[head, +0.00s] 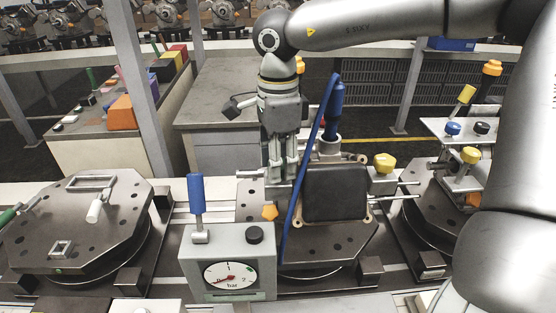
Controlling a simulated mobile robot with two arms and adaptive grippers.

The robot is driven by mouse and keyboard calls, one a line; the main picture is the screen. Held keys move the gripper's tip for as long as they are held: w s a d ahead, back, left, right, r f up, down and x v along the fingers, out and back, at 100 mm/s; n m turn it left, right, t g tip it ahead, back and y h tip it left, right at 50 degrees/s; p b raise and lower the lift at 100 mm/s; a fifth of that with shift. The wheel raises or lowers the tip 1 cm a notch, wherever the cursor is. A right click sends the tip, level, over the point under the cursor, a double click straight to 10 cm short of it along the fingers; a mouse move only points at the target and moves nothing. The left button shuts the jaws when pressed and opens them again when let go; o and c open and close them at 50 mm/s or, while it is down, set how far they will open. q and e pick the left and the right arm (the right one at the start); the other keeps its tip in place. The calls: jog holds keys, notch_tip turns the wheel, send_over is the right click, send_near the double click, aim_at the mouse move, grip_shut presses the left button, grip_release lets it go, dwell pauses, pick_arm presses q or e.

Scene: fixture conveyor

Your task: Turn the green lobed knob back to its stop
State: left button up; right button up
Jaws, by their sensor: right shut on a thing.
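My right gripper (281,178) points down over the middle fixture plate (330,250), beside a black rounded block (335,192). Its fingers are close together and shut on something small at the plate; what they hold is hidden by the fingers. I cannot make out a green lobed knob anywhere in the head view. An orange lobed knob (270,211) sits just below the fingertips, toward me. A yellow lobed knob (384,163) stands right of the block. My left gripper is not in view.
A blue hose (312,150) runs upright close to the right of my gripper. A gauge box (228,262) with a black knob (254,235) and a blue-handled lever (196,195) stand in front. Other fixture plates lie left (75,235) and right.

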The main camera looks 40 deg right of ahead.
jog(key=o, duration=1)
jog(key=shift+o, duration=0.2)
notch_tip(320, 180, up, 12)
